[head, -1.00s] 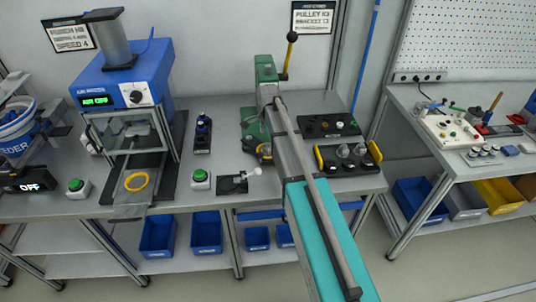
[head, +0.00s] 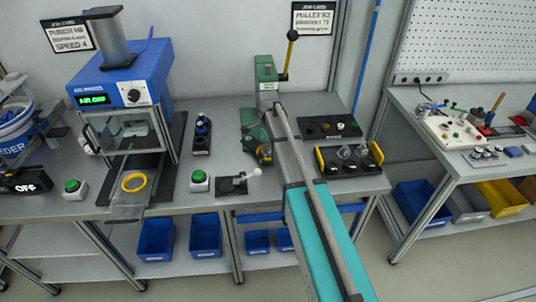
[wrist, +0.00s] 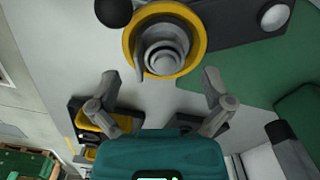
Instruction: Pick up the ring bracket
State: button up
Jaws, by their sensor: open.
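In the wrist view a yellow ring (wrist: 133,42) surrounds a grey stepped post, ahead of my gripper (wrist: 160,103). I cannot tell for sure whether it is the ring bracket or part of a fixture. My gripper's two grey fingers are apart, with nothing between them. In the head view my arm reaches to the base of the green press (head: 266,80), and its end is hard to make out there. Another yellow ring (head: 124,184) lies flat on the slide of the blue machine (head: 118,79), well left of my arm.
A black tray with yellow handles (head: 320,160) and a black knob panel (head: 312,124) stand right of the press. A small clamp (head: 232,186) and a green button box (head: 199,181) stand left of it. Blue bins (head: 206,236) sit below the bench.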

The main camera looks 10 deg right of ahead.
aim_at(268, 146)
jog(key=shift+f+b, duration=1.3)
jog(key=shift+f, duration=0.35)
jog(key=c, duration=1.3)
jog(key=shift+r, duration=0.15)
jog(key=shift+r+p, duration=1.25)
jog(key=shift+p, duration=0.1)
jog(key=s+r+p, duration=0.3)
jog(key=s, duration=0.1)
jog(key=s+r+p, duration=0.4)
jog(key=s, duration=0.1)
jog(key=s+r+p, duration=0.3)
jog(key=s, duration=0.2)
jog(key=shift+r, duration=0.15)
